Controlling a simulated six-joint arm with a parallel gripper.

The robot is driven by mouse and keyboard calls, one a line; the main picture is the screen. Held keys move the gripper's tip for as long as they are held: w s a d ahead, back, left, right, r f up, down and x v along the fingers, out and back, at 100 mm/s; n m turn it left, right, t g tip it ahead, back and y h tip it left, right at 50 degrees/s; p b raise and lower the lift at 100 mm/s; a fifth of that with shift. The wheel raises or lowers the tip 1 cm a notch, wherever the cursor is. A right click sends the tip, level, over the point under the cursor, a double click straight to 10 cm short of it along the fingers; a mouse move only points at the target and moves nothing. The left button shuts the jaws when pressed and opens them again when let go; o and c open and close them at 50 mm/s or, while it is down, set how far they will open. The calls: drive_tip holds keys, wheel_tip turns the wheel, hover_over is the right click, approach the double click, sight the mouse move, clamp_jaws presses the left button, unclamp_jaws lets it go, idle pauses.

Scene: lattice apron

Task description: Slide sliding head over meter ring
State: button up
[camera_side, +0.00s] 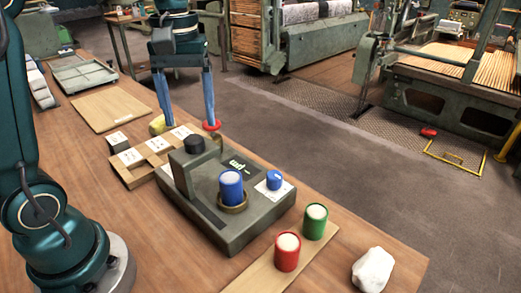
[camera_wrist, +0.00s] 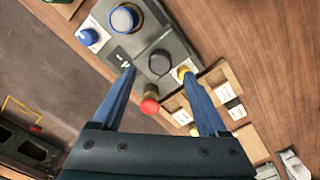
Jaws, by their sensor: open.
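The grey-green meter (camera_side: 225,215) stands on the bench. Its sliding head (camera_side: 186,172), a grey upright block with a black knob (camera_side: 195,145), sits at the far part of the meter. The brass meter ring (camera_side: 233,206) is nearer, apart from the head, and surrounds the base of an upright blue spool (camera_side: 231,185). My gripper (camera_side: 189,126) is open and empty beyond the head, its blue fingers pointing down. In the wrist view, the black knob (camera_wrist: 160,62) shows between the fingertips of my gripper (camera_wrist: 158,71). The blue spool (camera_wrist: 124,18) is farther off there.
A small blue knob (camera_side: 274,180) is on the meter. A red knob (camera_wrist: 150,105) sticks out at the meter's end, near the fingers. Green (camera_side: 315,221) and red (camera_side: 287,252) spools stand on a board. Wooden blocks with cards (camera_side: 130,158) lie left, a white lump (camera_side: 372,270) at right.

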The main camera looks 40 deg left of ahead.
sight(193, 138)
drive_tip(key=shift+f, duration=2.35)
clamp_jaws()
